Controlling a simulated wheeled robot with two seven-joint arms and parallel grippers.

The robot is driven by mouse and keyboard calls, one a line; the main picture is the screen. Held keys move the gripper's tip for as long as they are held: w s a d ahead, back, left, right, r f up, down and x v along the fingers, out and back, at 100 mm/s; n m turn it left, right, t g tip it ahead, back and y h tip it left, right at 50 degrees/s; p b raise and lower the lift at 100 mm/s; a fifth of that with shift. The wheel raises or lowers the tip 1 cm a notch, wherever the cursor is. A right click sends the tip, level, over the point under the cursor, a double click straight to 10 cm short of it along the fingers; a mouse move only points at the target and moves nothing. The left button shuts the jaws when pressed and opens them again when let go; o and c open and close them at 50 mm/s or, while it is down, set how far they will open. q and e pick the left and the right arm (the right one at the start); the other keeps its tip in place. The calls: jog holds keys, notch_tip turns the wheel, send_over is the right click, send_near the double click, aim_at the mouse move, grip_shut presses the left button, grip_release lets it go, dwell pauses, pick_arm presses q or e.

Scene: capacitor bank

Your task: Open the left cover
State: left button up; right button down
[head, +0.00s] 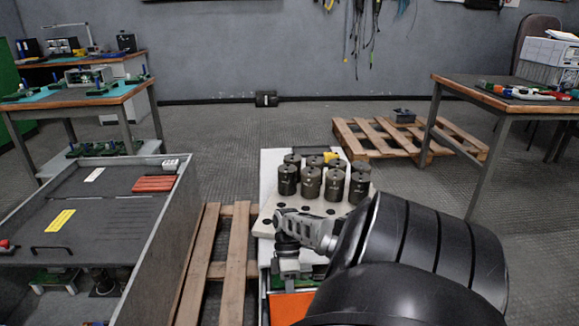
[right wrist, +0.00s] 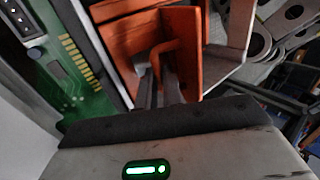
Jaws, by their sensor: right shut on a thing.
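An orange cover (right wrist: 135,45) with an orange bar handle (right wrist: 168,50) fills the upper middle of the right wrist view. My right gripper (right wrist: 160,80) is shut on this handle. In the head view the right gripper (head: 288,264) points down over the unit in front of me, partly hidden by my arm. An orange panel (head: 290,306) shows below it, cut off by the bottom edge. I cannot tell how far the cover stands open. My left gripper is not in view.
A green circuit board (right wrist: 65,70) lies close beside the cover. Several dark cylindrical capacitors (head: 310,183) stand on the unit's far end. A grey cabinet (head: 165,225) with a black handle stands left. Wooden pallets (head: 232,260) lie on the floor. Open floor lies beyond.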

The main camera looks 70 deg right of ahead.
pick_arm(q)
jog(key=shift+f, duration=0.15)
pick_arm(e)
jog(key=shift+s+d+f, duration=0.1)
jog(key=shift+s+f, duration=0.2)
jog(key=shift+f, duration=0.15)
jog(key=c, duration=1.6)
grip_release()
jog(key=shift+f, duration=0.1)
jog(key=shift+c, duration=0.2)
jog(key=shift+o, duration=0.5)
jog(key=shift+w+d, duration=0.1)
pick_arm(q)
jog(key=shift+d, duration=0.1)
pick_arm(e)
jog(key=shift+w, duration=0.1)
jog(key=shift+r, duration=0.25)
jog(key=shift+w+d+r, duration=0.15)
jog(key=shift+d+r, duration=0.05)
jog(key=shift+r, duration=0.05)
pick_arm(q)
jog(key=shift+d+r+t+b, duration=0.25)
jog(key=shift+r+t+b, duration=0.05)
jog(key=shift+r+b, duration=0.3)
pick_arm(e)
jog(key=v, duration=1.5)
